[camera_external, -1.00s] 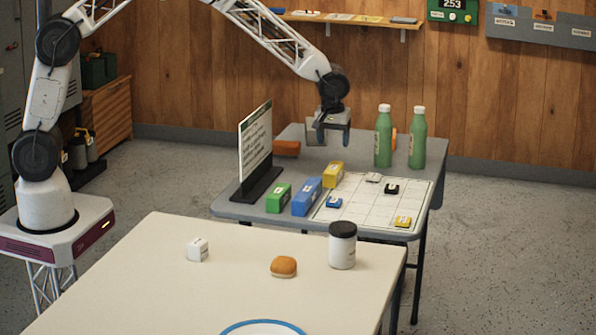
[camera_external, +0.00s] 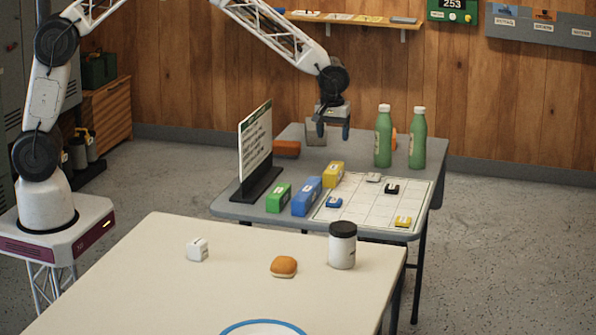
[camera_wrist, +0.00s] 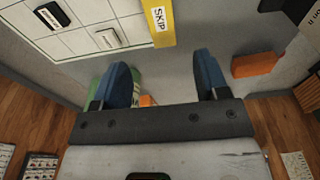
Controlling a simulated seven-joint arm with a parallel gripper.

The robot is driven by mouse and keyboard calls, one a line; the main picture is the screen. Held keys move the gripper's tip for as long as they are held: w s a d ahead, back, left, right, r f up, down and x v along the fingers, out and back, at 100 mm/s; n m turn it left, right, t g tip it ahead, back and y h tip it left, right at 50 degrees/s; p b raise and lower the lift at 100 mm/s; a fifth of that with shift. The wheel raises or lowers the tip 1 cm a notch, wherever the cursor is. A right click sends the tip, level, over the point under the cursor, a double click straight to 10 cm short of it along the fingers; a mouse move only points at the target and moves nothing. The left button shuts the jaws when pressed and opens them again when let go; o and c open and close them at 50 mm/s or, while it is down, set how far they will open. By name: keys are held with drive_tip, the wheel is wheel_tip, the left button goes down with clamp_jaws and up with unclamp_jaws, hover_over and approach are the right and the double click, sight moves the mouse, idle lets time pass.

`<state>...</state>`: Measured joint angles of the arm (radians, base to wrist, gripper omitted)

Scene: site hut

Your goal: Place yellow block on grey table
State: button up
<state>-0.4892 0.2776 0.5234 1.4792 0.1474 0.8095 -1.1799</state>
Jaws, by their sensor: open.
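The yellow block (camera_external: 332,174) lies on the grey table (camera_external: 238,209), at the far end of a row with a blue and a green block, beside the white grid sheet. In the wrist view the yellow block (camera_wrist: 160,22) shows the label "SKIP" and is cut off by the top edge. A small yellow piece (camera_external: 403,222) lies on the grid's near right part. My gripper (camera_external: 333,131) is open and empty, above the far part of the grey table, beyond the yellow block. Its two blue fingers (camera_wrist: 162,75) are apart in the wrist view.
Two green bottles (camera_external: 383,137) stand right of my gripper. A sign (camera_external: 255,147) stands upright at the table's left, with an orange block (camera_external: 286,148) behind it. The near cream table (camera_external: 170,270) holds a white cube, a bun and a dark-lidded jar (camera_external: 342,247).

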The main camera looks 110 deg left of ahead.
drive_tip(key=s+d+r+m, duration=0.3)
drive_tip(key=s+d+r, duration=0.35)
drive_tip(key=d, duration=0.25)
drive_tip(key=s+d+r+m+t, duration=0.1)
drive_tip(key=s+d+r+m, duration=0.3)
drive_tip(key=d+r, duration=0.45)
drive_tip(key=s+d+r+m, duration=0.2)
drive_tip(key=s+d+r, duration=0.45)
drive_tip(key=d, duration=0.25)
drive_tip(key=s+d+m, duration=0.3)
drive_tip(key=s+d, duration=0.2)
drive_tip(key=s, duration=0.5)
drive_tip(key=s+d+r+m+t+h, duration=0.1)
drive_tip(key=s+d+m, duration=0.2)
drive_tip(key=s+d, duration=0.3)
drive_tip(key=s+d+r+m, duration=0.1)
drive_tip(key=s+d+m, duration=0.2)
drive_tip(key=s, duration=1.1)
drive_tip(key=d, duration=0.3)
drive_tip(key=shift+s+t, duration=0.3)
drive_tip(key=shift+s, duration=0.05)
